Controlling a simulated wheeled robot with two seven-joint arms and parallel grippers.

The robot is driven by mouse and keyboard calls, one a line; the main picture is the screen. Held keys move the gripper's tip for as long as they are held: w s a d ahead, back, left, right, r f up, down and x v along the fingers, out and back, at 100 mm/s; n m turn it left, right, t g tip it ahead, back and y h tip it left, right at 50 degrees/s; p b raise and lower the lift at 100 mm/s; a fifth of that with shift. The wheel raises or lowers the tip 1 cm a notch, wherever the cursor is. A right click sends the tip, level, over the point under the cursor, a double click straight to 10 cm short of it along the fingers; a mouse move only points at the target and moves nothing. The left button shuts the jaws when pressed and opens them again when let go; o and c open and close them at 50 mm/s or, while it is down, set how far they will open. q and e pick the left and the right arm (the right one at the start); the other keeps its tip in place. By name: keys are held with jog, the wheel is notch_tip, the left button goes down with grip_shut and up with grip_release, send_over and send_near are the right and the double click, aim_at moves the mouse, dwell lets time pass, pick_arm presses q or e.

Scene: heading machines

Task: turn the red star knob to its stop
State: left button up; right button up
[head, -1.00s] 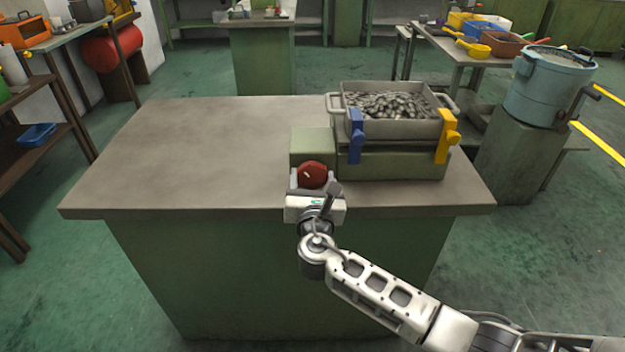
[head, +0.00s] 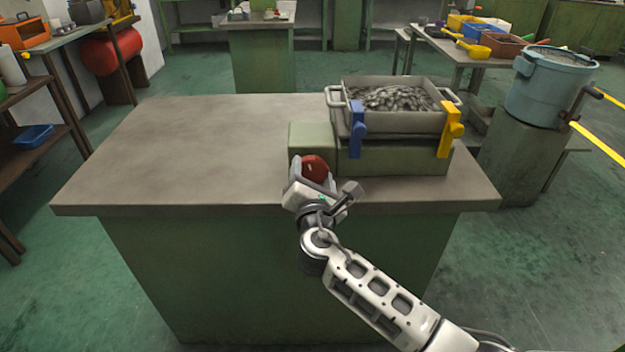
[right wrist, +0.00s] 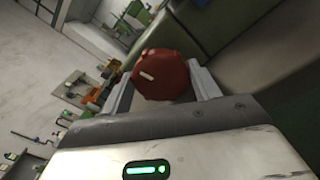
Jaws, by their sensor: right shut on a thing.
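The red star knob (head: 315,168) sits on the front of the green box (head: 311,137) at the right part of the table. My right gripper (head: 312,174) is shut on the knob, with one finger on each side of it. In the right wrist view the knob (right wrist: 161,75) lies between the two fingers, and a short white mark shows on its face. The gripper is tilted in the head view. The knob's shaft is hidden. My left gripper is not in view.
A grey tray of small metal parts (head: 398,122) sits on the green machine, with a blue lever (head: 357,133) and a yellow lever (head: 450,133) at its front. The left of the table (head: 190,150) is clear. A blue-grey drum (head: 548,88) stands to the right.

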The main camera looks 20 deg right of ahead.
jog(key=shift+f+m+b, duration=0.1)
jog(key=shift+m+b, duration=0.25)
jog(key=shift+m, duration=0.35)
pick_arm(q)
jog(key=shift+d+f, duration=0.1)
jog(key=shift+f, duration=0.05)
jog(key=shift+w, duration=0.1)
pick_arm(e)
jog(key=o, duration=1)
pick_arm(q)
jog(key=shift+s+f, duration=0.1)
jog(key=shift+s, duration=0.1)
